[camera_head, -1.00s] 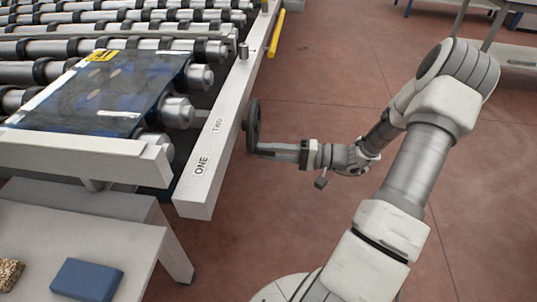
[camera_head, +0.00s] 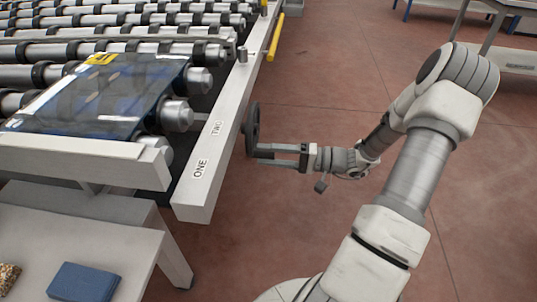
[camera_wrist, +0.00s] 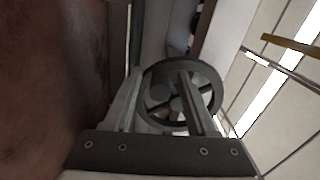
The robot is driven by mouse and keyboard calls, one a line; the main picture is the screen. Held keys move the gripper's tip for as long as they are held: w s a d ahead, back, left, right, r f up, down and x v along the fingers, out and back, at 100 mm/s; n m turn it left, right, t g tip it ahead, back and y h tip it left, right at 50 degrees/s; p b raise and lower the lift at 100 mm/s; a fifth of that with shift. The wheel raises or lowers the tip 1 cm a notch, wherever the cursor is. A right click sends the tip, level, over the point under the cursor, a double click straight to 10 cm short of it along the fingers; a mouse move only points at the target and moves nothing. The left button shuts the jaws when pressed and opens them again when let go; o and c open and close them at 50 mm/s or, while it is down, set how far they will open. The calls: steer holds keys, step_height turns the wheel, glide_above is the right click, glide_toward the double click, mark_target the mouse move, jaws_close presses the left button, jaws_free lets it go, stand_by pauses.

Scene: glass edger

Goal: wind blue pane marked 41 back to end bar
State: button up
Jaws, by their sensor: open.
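The blue pane (camera_head: 105,95) lies flat on the rollers at the left in the head view, with a yellow label (camera_head: 101,59) at its far edge; the mark on it is too small to read. Its near edge lies close to the white end bar (camera_head: 85,160); I cannot tell whether they touch. A dark handwheel (camera_head: 252,128) stands upright on the outer side of the white side rail. My gripper (camera_head: 265,154) is open at the wheel's lower part. In the wrist view, the open gripper (camera_wrist: 160,85) has its fingers spread before the spoked wheel (camera_wrist: 190,115).
The white side rail (camera_head: 215,150) carries the labels ONE and TWO. A low table (camera_head: 100,235) in front holds a blue block (camera_head: 84,282) and a speckled block (camera_head: 8,278). A yellow bar (camera_head: 276,38) lies along the rail farther off.

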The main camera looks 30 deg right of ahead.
steer(key=p+v, duration=0.3)
steer(key=v, duration=1.4)
steer(key=shift+s, duration=0.2)
steer(key=shift+d, duration=0.15)
stand_by(0.5)
steer(key=w+a+m, duration=0.3)
steer(key=a+m, duration=0.1)
steer(key=m, duration=0.2)
steer(key=w+a+m, duration=0.3)
steer(key=a+m, duration=0.2)
steer(key=m, duration=0.1)
steer(key=w+a+m, duration=0.3)
steer(key=a+m, duration=0.2)
steer(key=shift+w+a+m+b, duration=0.2)
steer(key=shift+w+m+b, duration=0.15)
steer(key=shift+w+m, duration=0.05)
